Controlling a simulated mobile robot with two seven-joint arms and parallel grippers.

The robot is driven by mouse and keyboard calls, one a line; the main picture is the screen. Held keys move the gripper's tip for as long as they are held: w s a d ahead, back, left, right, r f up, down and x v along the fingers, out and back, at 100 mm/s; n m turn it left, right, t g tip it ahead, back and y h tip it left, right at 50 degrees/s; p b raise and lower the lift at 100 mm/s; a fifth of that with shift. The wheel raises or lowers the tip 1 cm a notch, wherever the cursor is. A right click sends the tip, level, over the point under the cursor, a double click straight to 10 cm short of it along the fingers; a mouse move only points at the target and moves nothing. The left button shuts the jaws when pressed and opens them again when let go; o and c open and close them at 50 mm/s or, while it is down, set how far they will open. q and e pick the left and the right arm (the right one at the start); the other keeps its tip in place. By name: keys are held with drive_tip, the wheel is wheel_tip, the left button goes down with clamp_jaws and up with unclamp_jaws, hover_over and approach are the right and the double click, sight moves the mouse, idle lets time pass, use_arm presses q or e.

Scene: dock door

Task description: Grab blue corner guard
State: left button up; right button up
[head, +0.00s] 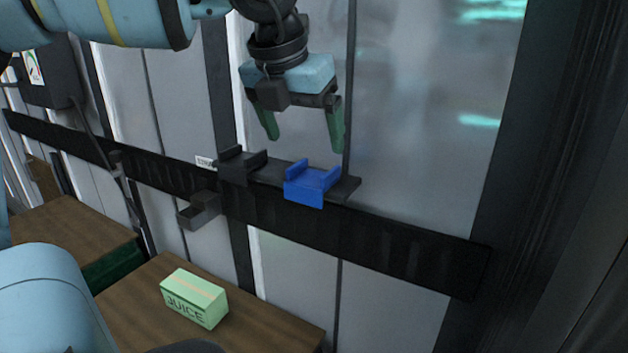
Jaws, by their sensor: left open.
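The blue corner guard (311,184) sits on a small dark shelf (346,189) fixed to the black wall rail, right of the picture's middle. It is a bright blue angled piece with raised sides. My left gripper (303,146) hangs above the guard with its two green fingers pointing down and spread apart. It is open and empty, and the fingertips look apart from the guard. My right gripper is not in view.
A dark grey bracket-like piece (241,166) sits left of the guard on the same shelf. A dark holder (199,210) juts from the rail (400,246) further left.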

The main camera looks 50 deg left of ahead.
sight(313, 178)
use_arm(q)
drive_tip(key=shift+w+f, duration=0.3)
drive_tip(key=shift+f, duration=0.35)
drive_tip(key=shift+s+p+x, duration=0.2)
drive_tip(key=shift+p+x, duration=0.15)
drive_tip(key=shift+x, duration=2.25)
drive_tip(key=shift+a, duration=0.1)
drive_tip(key=c, duration=1.1)
